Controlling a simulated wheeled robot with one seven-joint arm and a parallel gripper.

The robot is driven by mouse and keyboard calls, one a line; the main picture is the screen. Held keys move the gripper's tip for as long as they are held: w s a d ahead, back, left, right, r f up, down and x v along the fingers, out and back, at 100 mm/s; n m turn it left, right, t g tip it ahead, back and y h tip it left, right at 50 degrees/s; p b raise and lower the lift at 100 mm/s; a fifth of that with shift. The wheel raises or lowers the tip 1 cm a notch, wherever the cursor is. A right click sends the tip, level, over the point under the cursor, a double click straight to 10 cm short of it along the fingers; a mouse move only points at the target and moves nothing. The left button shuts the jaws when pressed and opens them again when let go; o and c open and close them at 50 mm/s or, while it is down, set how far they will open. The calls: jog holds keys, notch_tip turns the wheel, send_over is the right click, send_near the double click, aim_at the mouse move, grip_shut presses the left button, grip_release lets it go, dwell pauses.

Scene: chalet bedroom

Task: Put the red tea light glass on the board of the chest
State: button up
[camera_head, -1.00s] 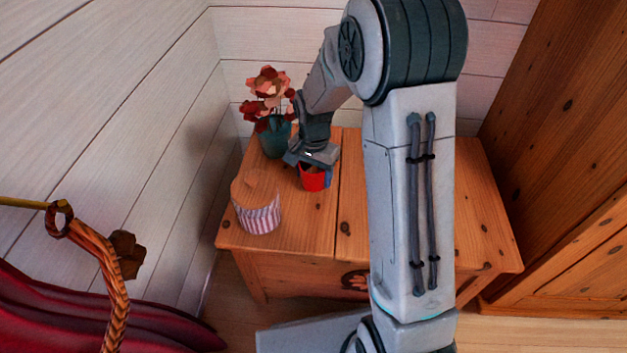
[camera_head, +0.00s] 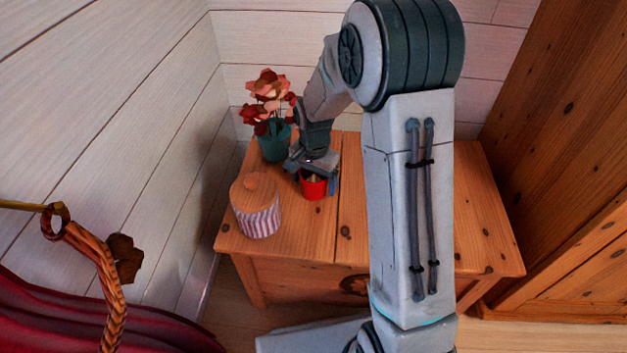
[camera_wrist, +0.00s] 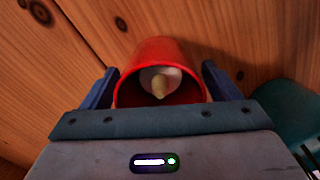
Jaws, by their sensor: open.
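The red tea light glass (camera_head: 314,188) stands upright on the wooden top of the chest (camera_head: 290,232). In the wrist view the glass (camera_wrist: 159,52) shows a pale candle inside it. My gripper (camera_head: 315,172) is just above and around it, with one blue finger on each side of the glass (camera_wrist: 160,88). The fingers are open, and a gap shows between them and the glass. The glass partly hides behind my gripper in the head view.
A striped jar with a wooden lid (camera_head: 256,208) stands left of the glass. A teal pot with red flowers (camera_head: 273,142) stands behind it at the left. My arm hides the middle right of the chest top; bare wood shows farther right.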

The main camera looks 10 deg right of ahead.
notch_tip(320, 180, up, 12)
jog(key=p, duration=0.3)
jog(key=shift+f+p, duration=0.25)
jog(key=shift+p, duration=0.15)
jog(key=s+d+r+n, duration=0.2)
jog(key=s+r+n, duration=0.1)
jog(key=s, duration=0.7)
jog(key=s+d+r+n+t, duration=0.1)
jog(key=s+n, duration=0.4)
jog(key=s, duration=0.6)
notch_tip(320, 180, up, 2)
jog(key=shift+d, duration=0.5)
